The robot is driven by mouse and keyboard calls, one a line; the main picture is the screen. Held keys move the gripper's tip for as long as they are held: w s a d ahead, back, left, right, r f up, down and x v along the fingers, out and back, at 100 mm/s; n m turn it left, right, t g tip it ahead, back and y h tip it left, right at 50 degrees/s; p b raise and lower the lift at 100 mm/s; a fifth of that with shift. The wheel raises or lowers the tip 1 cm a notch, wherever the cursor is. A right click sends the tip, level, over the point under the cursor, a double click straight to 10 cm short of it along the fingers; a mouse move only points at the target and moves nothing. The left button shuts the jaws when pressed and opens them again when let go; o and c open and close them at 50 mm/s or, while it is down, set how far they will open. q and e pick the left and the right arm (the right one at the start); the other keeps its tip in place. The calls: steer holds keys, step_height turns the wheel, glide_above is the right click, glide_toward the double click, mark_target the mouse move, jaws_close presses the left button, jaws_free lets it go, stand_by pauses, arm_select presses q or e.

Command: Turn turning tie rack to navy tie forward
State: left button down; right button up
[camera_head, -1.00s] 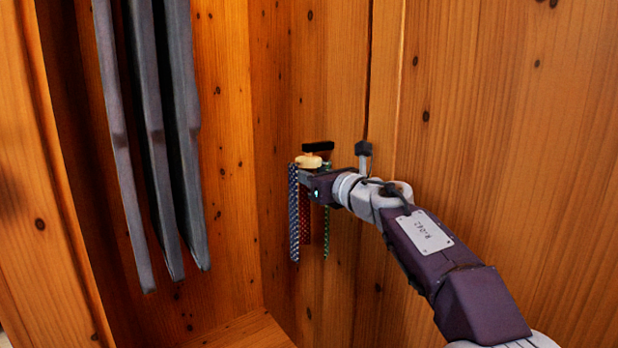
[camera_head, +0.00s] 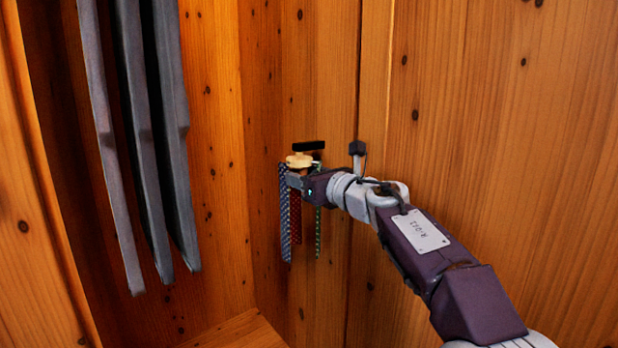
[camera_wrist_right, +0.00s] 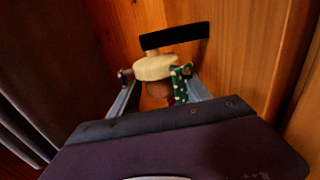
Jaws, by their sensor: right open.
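The turning tie rack (camera_head: 300,161) has a pale round top and hangs under a black bracket (camera_head: 309,146) on the wood wall. A dotted navy tie (camera_head: 285,225) hangs at its left, a red tie (camera_head: 296,222) beside it, and a green tie (camera_head: 318,235) at the right. My right gripper (camera_head: 293,181) is at the rack, just below the pale top, covering the upper red tie. In the right wrist view, its open fingers (camera_wrist_right: 157,95) are either side of the rack's brown centre, with the white-dotted green tie (camera_wrist_right: 180,84) at the right finger. Contact is unclear. My left gripper is out of view.
Several long grey garments (camera_head: 140,140) hang at the left of the wardrobe. A wood shelf or floor (camera_head: 240,332) lies below. The wood wall (camera_head: 500,130) stands close to my right arm. The space between garments and ties is clear.

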steer(key=v, duration=0.8)
steer(key=shift+s, duration=0.15)
